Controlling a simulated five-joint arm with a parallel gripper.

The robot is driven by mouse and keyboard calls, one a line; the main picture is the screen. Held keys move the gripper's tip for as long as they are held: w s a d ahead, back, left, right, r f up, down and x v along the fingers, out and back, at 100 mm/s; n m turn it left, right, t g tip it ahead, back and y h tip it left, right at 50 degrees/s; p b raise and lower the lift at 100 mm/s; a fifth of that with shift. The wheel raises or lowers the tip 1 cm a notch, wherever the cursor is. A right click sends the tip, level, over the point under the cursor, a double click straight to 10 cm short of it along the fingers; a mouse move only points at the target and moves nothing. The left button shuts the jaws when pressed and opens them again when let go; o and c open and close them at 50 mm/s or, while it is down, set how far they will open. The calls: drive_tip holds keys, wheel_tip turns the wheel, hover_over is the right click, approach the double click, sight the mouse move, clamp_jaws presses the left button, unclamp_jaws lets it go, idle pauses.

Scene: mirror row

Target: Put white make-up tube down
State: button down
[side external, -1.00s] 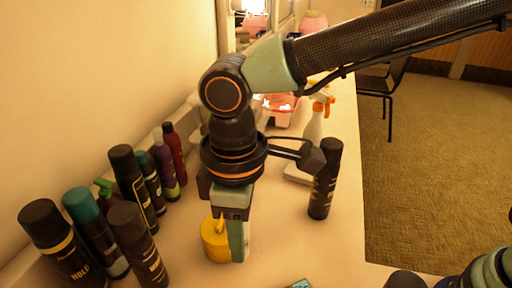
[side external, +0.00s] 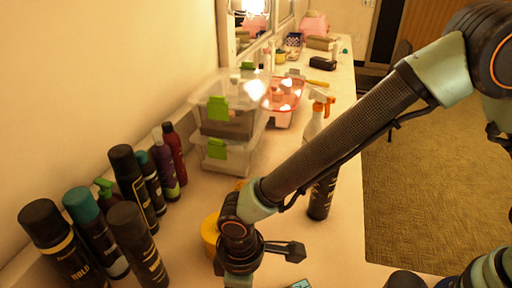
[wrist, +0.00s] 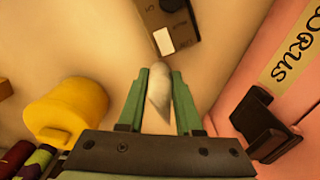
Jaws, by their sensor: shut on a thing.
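My gripper (wrist: 160,78) is shut on the white make-up tube (wrist: 158,103). In the wrist view the tube stands out pale between the two green fingers, with its narrow end just past the fingertips. Its lower part is hidden behind the gripper body. In the side external view my wrist is low at the bottom edge and the fingers are out of the frame, so the tube does not show there. I cannot tell whether the tube touches the counter.
A yellow container (wrist: 68,108) is left of my gripper. A dark item with a white label (wrist: 166,14) is ahead, and a pink box (wrist: 285,75) is right. Several bottles (side external: 128,240) stand along the wall; a dark bottle (side external: 321,197) stands behind my arm.

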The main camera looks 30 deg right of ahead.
drive_tip(key=shift+f, duration=0.3)
drive_tip(key=shift+f, duration=0.1)
drive_tip(key=c, duration=0.6)
unclamp_jaws()
